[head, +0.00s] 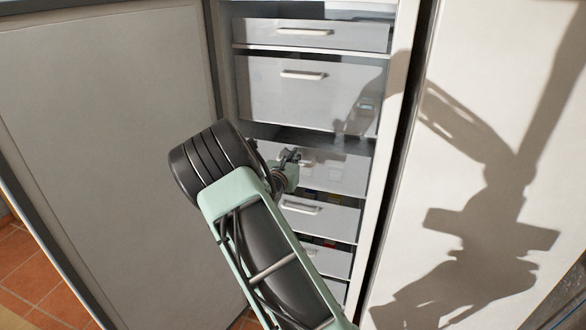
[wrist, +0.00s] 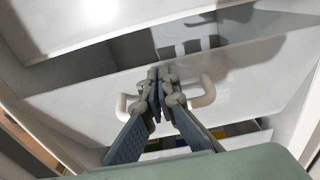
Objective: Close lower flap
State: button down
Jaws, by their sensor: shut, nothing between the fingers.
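A tall white freezer compartment holds a stack of pale grey fronts. The top front (head: 345,36) and the larger front below it (head: 335,100) each have a white handle and look closed. Below a dark gap is another front (head: 345,172), partly hidden by my arm; I cannot tell for sure which front is the lower flap. My gripper (head: 292,157) is at this front. In the wrist view, my gripper (wrist: 157,82) is shut and empty, in front of this panel (wrist: 75,98) and its white handle (wrist: 207,92). Whether the fingertips touch it is unclear.
Lower drawers (head: 335,220) sit beneath, with coloured items (wrist: 180,141) visible in one. The open door (head: 110,110) stands to the left, and a pale panel (head: 500,90) with my arm's shadow is at right. Orange floor tiles (head: 30,265) show at lower left.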

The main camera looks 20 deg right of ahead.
jog(key=shift+w+d+r+b, duration=0.15)
jog(key=shift+w+d+r, duration=0.15)
jog(key=shift+w, duration=0.2)
jog(key=shift+w+d+r+b, duration=0.15)
jog(key=shift+w+d+r, duration=0.05)
jog(key=shift+w+d, duration=0.25)
jog(key=shift+w+r, duration=0.1)
jog(key=shift+w, duration=0.1)
dwell(0.8)
